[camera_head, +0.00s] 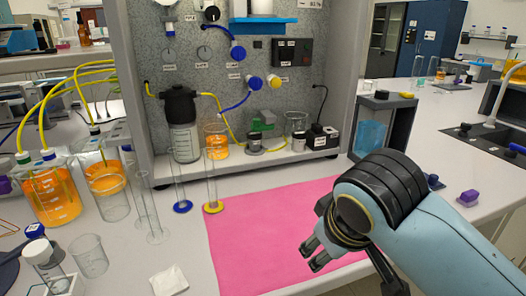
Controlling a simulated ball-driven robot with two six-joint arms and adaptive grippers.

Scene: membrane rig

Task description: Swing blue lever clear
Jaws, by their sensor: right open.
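Two blue levers show on the grey speckled panel of the rig. The upper blue lever (220,31) slants up to the left from its round blue hub (238,53). The lower blue lever (235,104) slants down to the left from a blue-capped valve (253,82). I cannot tell which one the task means. My right gripper (312,257) is over the pink mat (257,225), well below and to the right of both levers, touching neither. It is open and empty, its fingers pointing down-left. My left gripper is out of view.
Two tall glass cylinders with blue (182,207) and yellow (213,207) bases stand before the rig. A black-topped bottle (184,140) and an orange beaker (216,146) stand inside it. Orange-filled beakers (53,200) with yellow tubes crowd the left.

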